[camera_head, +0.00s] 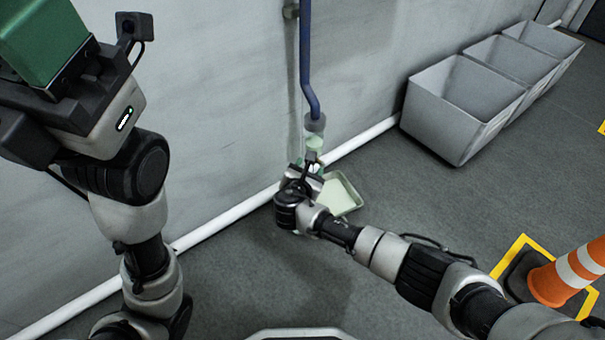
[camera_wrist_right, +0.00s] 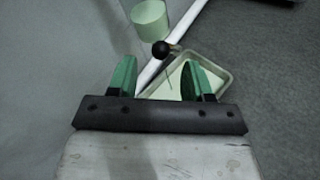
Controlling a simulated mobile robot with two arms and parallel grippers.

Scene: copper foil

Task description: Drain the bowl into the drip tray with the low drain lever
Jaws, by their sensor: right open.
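The bowl (camera_head: 314,142) with pale green content hangs under a grey cap on a blue pipe at the wall; it also shows in the right wrist view (camera_wrist_right: 149,20). The lever's black ball knob (camera_wrist_right: 160,48) shows below the bowl; a thin pale line runs down from it. The pale drip tray (camera_head: 346,194) lies on the floor below; it also shows in the right wrist view (camera_wrist_right: 226,84). My right gripper (camera_wrist_right: 156,75) is open, with the knob beyond and between its green fingers in the picture. My left gripper (camera_head: 45,45) is raised at the left; its jaw opening is unclear.
Grey bins (camera_head: 460,105) stand along the wall at the right. A white pipe (camera_head: 235,212) runs along the wall's foot. An orange and white cone (camera_head: 570,275) stands at the lower right beside yellow floor marks. The floor in the middle right is clear.

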